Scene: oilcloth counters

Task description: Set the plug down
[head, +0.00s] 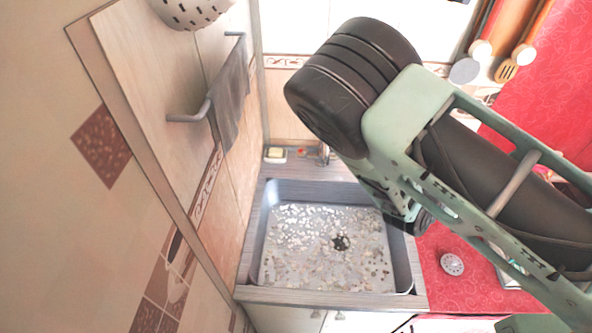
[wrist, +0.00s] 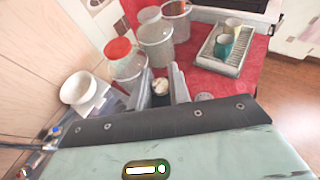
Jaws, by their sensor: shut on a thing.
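My gripper (wrist: 162,82) shows its two grey fingers in the wrist view, closed on a small pale, rounded thing, the plug (wrist: 160,87). The fingers hide part of the plug, and I cannot tell whether it touches anything below. In the head view my own arm covers the gripper and the plug. The sink (head: 403,262) is a grey rectangular basin with a pebble-patterned bottom and a dark drain (head: 340,242).
A round, pale perforated disc (head: 452,264) lies on the red counter cloth (head: 440,292). The wrist view shows clear containers (wrist: 156,40), one red-lidded (wrist: 119,48), a dish rack (wrist: 222,57) with cups and a white bowl (wrist: 80,88). A grey towel (head: 231,95) hangs left of the sink.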

